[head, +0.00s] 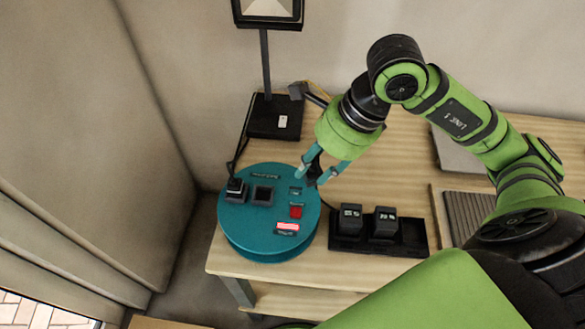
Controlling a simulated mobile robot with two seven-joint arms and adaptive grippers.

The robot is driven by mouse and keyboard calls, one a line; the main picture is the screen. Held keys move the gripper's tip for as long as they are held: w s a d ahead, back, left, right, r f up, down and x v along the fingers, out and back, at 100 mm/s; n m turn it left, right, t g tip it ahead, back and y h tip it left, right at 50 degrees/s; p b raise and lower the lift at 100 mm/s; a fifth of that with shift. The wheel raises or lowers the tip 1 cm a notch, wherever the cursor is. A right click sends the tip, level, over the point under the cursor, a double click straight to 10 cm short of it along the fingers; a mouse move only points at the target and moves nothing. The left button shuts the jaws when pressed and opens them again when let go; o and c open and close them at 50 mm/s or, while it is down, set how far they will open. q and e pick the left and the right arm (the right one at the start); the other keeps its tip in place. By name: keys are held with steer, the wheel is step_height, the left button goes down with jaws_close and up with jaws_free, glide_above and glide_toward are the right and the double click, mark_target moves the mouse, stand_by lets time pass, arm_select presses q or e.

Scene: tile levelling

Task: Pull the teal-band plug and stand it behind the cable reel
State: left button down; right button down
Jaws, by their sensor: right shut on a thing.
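The teal cable reel (263,240) sits at the table's front left corner, with sockets on its round top. A black plug (235,188) sits in its left side, with a dark cable running up toward the lamp. My right gripper (318,177) is at the reel's upper right edge, pointing down. Its teal fingers are shut on a small dark plug (314,174), mostly hidden between them. I cannot make out a teal band on it, nor whether it is clear of the reel. My left gripper is not in view.
A black tray (345,243) with two dark cubes lies right of the reel. Bare wooden table (375,180) shows behind the tray.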

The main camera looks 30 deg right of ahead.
mark_target(321, 169)
steer(key=shift+p+v, duration=0.5)
steer(key=shift+v, duration=0.6)
steer(key=shift+a+r+p, duration=0.1)
steer(key=shift+r+p, duration=1.4)
steer(key=shift+r, duration=0.75)
steer(key=shift+f+b, duration=0.4)
steer(key=w+d+f+m+b, duration=0.3)
steer(key=w+d+f+b, duration=0.1)
steer(key=d+f+b, duration=0.25)
steer(key=w+d+f+m+b, duration=0.2)
steer(key=w+d+f+b, duration=0.1)
steer(key=d+f+b, duration=0.35)
steer(key=w+a+f+p, duration=0.1)
steer(key=w+f, duration=0.2)
steer(key=w+a+f+p, duration=0.1)
steer(key=w+a+f, duration=0.1)
steer(key=w+f, duration=0.1)
steer(key=w+a+f+p, duration=0.1)
steer(key=w+f, duration=0.3)
steer(key=shift+w+a+p, duration=0.15)
steer(key=shift+a+p, duration=0.1)
steer(key=shift+p, duration=0.1)
